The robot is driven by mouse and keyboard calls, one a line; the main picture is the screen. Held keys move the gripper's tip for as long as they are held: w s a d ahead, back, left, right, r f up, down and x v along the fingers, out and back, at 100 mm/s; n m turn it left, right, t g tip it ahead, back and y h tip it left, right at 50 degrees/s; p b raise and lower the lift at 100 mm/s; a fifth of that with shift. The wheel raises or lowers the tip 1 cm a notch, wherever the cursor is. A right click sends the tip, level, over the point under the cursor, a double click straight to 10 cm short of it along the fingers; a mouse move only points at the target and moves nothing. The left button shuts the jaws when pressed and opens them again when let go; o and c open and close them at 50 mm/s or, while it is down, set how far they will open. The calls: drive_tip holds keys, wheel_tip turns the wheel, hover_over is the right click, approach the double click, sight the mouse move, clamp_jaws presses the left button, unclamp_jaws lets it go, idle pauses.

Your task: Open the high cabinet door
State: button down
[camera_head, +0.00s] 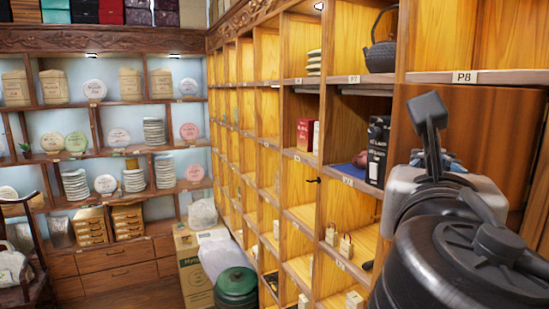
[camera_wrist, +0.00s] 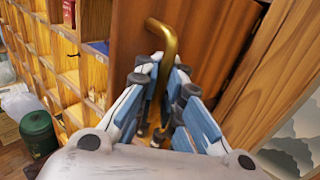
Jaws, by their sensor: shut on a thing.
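The high cabinet door (camera_wrist: 135,35) is a reddish-brown wooden panel that fills the middle of the wrist view. In the head view the door (camera_head: 480,125) shows at the right, below the P8 shelf label, partly covered by my arm. A curved brass handle (camera_wrist: 171,42) stands out from the door. My gripper (camera_wrist: 165,100) is shut on the handle, with its blue-and-white fingers on both sides of the rod. The handle's lower end is partly hidden between the fingers. I cannot tell whether the door is ajar.
Open wooden cubbies (camera_head: 300,210) run along the wall left of the door, holding boxes and small items. A black teapot (camera_head: 381,48) stands on the P7 shelf. A green lidded jar (camera_head: 236,286) and a carton (camera_head: 193,265) stand on the floor. Some floor is clear at lower left.

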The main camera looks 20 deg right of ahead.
drive_tip(key=shift+s, duration=0.1)
idle(0.3)
drive_tip(key=c, duration=1.9)
unclamp_jaws()
drive_tip(key=shift+a, duration=0.25)
drive_tip(key=shift+o, duration=0.9)
drive_tip(key=shift+d, duration=0.15)
drive_tip(key=v, duration=0.7)
drive_tip(key=shift+s, duration=0.15)
